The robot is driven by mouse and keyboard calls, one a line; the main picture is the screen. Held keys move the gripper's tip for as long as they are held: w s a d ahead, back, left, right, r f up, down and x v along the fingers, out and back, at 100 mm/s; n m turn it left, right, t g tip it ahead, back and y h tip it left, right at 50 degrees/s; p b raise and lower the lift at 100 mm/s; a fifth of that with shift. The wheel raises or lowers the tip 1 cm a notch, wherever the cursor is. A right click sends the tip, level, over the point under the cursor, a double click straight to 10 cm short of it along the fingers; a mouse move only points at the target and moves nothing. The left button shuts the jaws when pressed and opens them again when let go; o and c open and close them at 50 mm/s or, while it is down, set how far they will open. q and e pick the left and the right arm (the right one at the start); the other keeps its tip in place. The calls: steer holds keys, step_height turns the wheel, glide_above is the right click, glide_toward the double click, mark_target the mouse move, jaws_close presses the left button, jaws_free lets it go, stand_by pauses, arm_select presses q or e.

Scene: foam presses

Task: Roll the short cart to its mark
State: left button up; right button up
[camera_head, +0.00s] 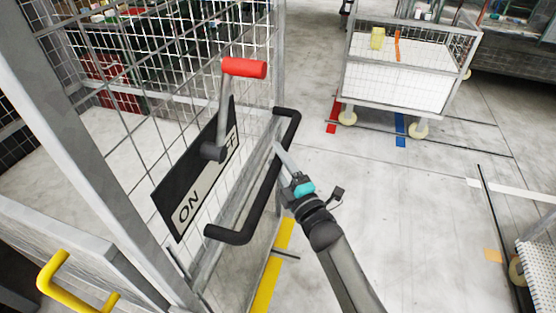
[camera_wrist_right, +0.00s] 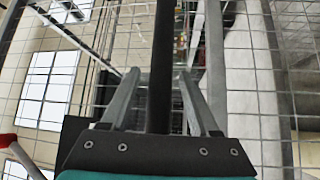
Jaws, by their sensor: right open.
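A low cart (camera_head: 395,84) with white panels, a wire mesh upper part and cream wheels stands at the back right. Part of another wheeled thing (camera_head: 540,262) shows at the right edge; I cannot tell which is the short cart. Red (camera_head: 331,122) and blue (camera_head: 400,126) floor stripes lie by the low cart's wheels. My right gripper (camera_head: 277,147) is open at the black handle (camera_head: 262,185) of the mesh cage. In the right wrist view, the handle's bar (camera_wrist_right: 162,60) runs between the open fingers (camera_wrist_right: 157,80). My left gripper is out of view.
The mesh cage (camera_head: 185,100) with an ON/OFF plate (camera_head: 200,170) and red-gripped lever (camera_head: 243,68) fills the left. A yellow handle (camera_head: 55,268) is at lower left. A yellow floor stripe (camera_head: 268,278) runs beside the cage. The middle floor is clear.

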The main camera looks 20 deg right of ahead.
steer(key=shift+c, duration=0.2)
jaws_close()
stand_by(0.3)
stand_by(1.0)
